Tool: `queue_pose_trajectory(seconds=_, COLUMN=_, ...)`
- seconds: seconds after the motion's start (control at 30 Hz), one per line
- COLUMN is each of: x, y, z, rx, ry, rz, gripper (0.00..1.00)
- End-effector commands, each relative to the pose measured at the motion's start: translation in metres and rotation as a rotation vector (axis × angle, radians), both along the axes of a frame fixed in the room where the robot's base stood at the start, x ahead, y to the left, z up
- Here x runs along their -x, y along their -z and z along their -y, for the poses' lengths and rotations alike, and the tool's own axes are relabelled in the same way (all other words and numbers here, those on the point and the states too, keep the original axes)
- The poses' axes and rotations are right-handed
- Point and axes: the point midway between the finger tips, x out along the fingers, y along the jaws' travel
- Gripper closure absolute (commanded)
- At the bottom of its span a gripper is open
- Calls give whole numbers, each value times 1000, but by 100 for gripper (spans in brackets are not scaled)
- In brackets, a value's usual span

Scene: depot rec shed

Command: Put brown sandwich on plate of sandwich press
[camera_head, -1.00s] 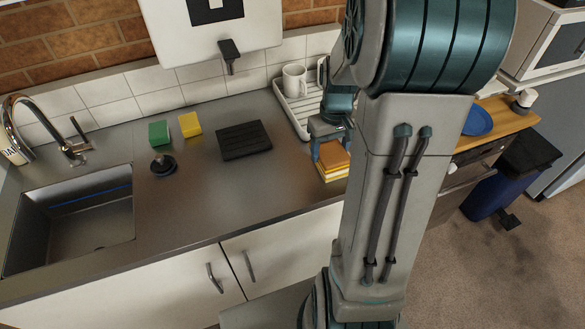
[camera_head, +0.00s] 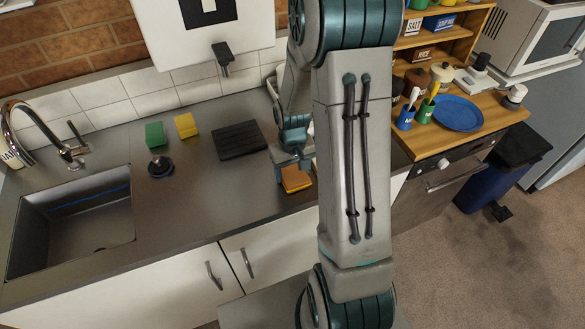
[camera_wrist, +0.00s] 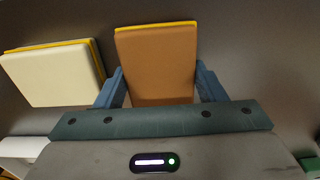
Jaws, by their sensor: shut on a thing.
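The brown sandwich (camera_head: 296,179) has a flat brown top and a yellow layer showing at its edge. My gripper (camera_wrist: 160,92) is shut on it, with one blue finger on each side; it also shows in the wrist view (camera_wrist: 157,60). A cream sandwich (camera_wrist: 52,75) with a yellow edge lies to its left there, apart from it. In the head view my arm mostly hides that one. A black ridged plate (camera_head: 240,140), which looks like the press plate, lies flat and bare on the counter, up and left of my gripper. I cannot tell the sandwich's height.
A green block (camera_head: 155,134) and a yellow block (camera_head: 186,125) stand left of the black plate, with a round black item (camera_head: 160,167) below them. The sink (camera_head: 70,230) is at the left. A black spout (camera_head: 223,55) overhangs behind. The counter's front middle is clear.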

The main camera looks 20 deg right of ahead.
Motion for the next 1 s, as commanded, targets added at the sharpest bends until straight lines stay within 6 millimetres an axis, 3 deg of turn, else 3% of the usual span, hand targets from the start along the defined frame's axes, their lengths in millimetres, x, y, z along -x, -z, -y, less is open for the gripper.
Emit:
queue_pose_trajectory(seconds=0.27, x=0, y=5, z=0, rx=0, ry=0, rz=0, gripper=49)
queue_pose_trajectory(seconds=0.3, x=0, y=3, z=0, rx=0, ry=0, rz=0, gripper=25)
queue_pose_trajectory(seconds=0.33, x=0, y=2, z=0, rx=0, ry=-1, rz=0, gripper=17)
queue_pose_trajectory(seconds=0.37, x=0, y=2, z=0, rx=0, ry=0, rz=0, gripper=15)
queue_pose_trajectory(seconds=0.77, x=0, y=-4, z=0, rx=1, ry=0, rz=2, gripper=15)
queue_pose_trajectory(seconds=1.0, x=-1, y=-42, z=0, rx=2, ry=-2, rz=7, gripper=15)
